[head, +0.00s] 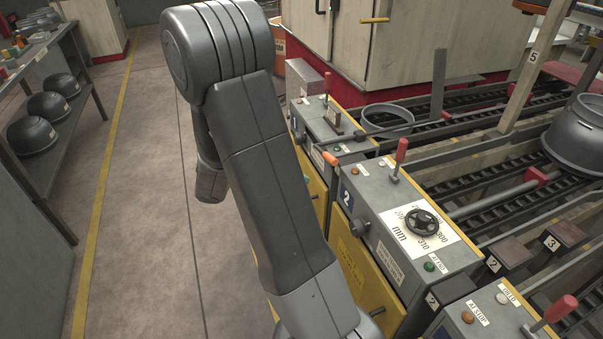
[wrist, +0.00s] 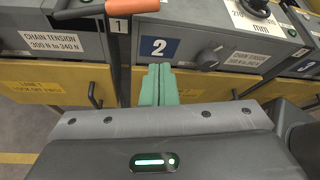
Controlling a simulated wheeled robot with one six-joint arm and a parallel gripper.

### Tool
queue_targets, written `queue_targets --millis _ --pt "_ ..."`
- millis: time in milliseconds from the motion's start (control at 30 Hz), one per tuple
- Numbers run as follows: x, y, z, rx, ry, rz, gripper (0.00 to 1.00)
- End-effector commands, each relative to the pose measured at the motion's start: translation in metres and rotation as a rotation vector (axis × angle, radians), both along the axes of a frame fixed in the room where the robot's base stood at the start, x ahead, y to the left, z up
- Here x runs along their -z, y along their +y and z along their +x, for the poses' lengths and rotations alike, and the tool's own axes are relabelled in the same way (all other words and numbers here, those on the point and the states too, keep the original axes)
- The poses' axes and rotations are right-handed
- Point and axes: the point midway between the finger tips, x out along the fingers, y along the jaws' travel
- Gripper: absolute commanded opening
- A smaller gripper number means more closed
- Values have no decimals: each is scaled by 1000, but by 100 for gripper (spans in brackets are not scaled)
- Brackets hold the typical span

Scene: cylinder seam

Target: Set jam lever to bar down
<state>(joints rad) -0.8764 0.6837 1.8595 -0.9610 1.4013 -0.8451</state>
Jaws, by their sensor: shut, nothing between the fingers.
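My gripper (wrist: 158,86) shows in the wrist view as two green fingers pressed together, with nothing between them. It points at the front of the grey station marked 2 (wrist: 157,48). A lever with an orange grip (wrist: 92,9) is at the upper left of the wrist view, and a dark bar (wrist: 114,68) runs down below it, left of the fingers and apart from them in the picture. The orange grip also shows in the head view (head: 330,158). No label names the jam lever. In the head view my arm hides the gripper.
Red-handled levers stand on station 2 (head: 401,150), the far station (head: 327,83) and the near station (head: 560,309). Station 2 has a black handwheel (head: 422,222) and a front knob (wrist: 209,56). Yellow panels (wrist: 210,84) lie below. Floor left of my arm (head: 150,230) is clear.

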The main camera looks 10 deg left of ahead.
Motion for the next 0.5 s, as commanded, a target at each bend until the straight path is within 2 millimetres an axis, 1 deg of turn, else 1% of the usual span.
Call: queue_targets --millis 33,100,300,400,433,500 --pt "5 -10 4 4 2 -4 0" --pt "12 -22 9 5 3 -4 0" --pt "30 -53 24 5 3 -2 0" --pt "37 -66 30 5 2 -1 0" --pt "25 -63 33 1 -3 2 0" --pt "14 -61 36 1 -4 4 0"
